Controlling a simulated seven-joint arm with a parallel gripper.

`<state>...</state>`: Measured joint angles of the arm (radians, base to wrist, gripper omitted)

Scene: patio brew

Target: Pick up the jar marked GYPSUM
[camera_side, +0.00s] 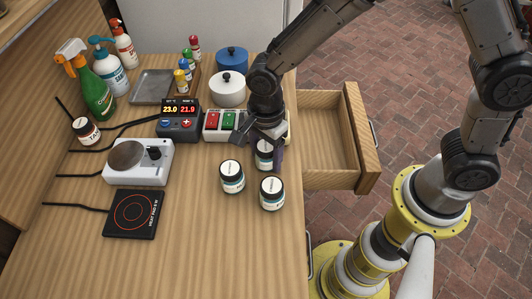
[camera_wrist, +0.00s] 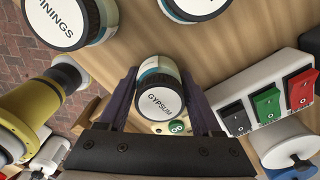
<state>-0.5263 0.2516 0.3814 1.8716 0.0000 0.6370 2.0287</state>
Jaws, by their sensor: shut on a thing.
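The jar marked GYPSUM (camera_wrist: 159,97), with a white-labelled dark lid and a teal band, is between my gripper's fingers in the wrist view. My gripper (camera_side: 264,149) is shut on it, with a finger on each side. In the side view the jar (camera_side: 264,160) is partly hidden by my gripper, and I cannot tell whether it touches the table. Two similar jars stand close by: one to the front left (camera_side: 231,178) and one in front (camera_side: 271,194). In the wrist view, one neighbour's lid (camera_wrist: 58,22) ends in "NINGS"; the other lid is cut off.
A switch box (camera_side: 222,122) with red and green rockers stands just behind my gripper, with white and blue pots (camera_side: 228,90) beyond. An open, empty drawer (camera_side: 325,140) juts out at right. A scale (camera_side: 140,162) and hot plate (camera_side: 133,214) are at left. The front table is clear.

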